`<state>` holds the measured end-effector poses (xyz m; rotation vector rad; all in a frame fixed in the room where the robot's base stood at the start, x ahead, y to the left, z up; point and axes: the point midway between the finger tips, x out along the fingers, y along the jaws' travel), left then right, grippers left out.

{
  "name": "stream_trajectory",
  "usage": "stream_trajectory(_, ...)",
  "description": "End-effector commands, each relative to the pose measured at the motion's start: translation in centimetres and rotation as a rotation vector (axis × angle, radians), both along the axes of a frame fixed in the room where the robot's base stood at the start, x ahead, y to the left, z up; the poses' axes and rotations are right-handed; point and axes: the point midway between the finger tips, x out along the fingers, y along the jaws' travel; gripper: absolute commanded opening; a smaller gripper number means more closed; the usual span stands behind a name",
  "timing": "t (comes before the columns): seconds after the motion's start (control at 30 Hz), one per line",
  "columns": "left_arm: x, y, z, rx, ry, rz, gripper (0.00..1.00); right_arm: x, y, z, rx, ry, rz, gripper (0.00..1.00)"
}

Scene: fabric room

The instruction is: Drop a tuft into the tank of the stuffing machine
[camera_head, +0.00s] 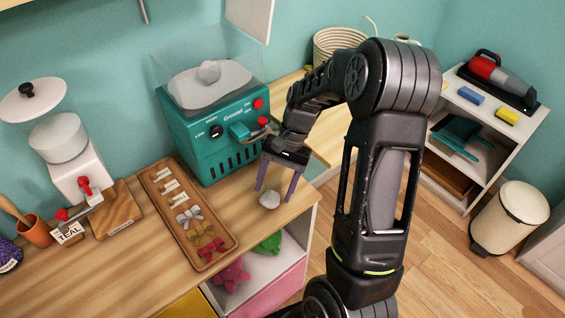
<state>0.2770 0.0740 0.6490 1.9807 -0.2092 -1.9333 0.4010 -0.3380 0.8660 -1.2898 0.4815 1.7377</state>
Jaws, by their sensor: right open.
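The teal stuffing machine (208,146) stands on the wooden counter against the wall. Its clear tank (178,62) on top holds a mound of white stuffing (205,88), with a rounder pale lump (209,71) on it. A small whitish tuft (269,200) lies on the counter in front of the machine, near the counter's right end. My right gripper (275,194) points down over it, open, with one finger on each side of the tuft. I cannot tell whether the fingers touch it. My left gripper is not in view.
A long wooden tray (221,236) of bows and small pieces lies left of the tuft. Further left are a white dispenser (82,165), a wooden board (124,222) and a terracotta pot (36,231). A white shelf (518,127) and a bin (507,218) stand at the right.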

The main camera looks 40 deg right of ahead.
Motion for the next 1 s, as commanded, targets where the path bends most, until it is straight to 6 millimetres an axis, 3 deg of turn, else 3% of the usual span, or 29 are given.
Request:
stream_trajectory(0.3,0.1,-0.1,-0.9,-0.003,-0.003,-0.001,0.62,0.5,-2.9,5.9,-0.003,-0.005,-0.001,0.62)
stream_trajectory(0.5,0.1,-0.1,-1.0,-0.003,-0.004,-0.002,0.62,0.6,-4.0,8.3,-0.002,-0.002,0.0,0.62)
stream_trajectory(1.0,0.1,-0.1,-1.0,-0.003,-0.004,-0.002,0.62,0.6,-4.1,8.7,0.0,0.0,0.001,0.62)
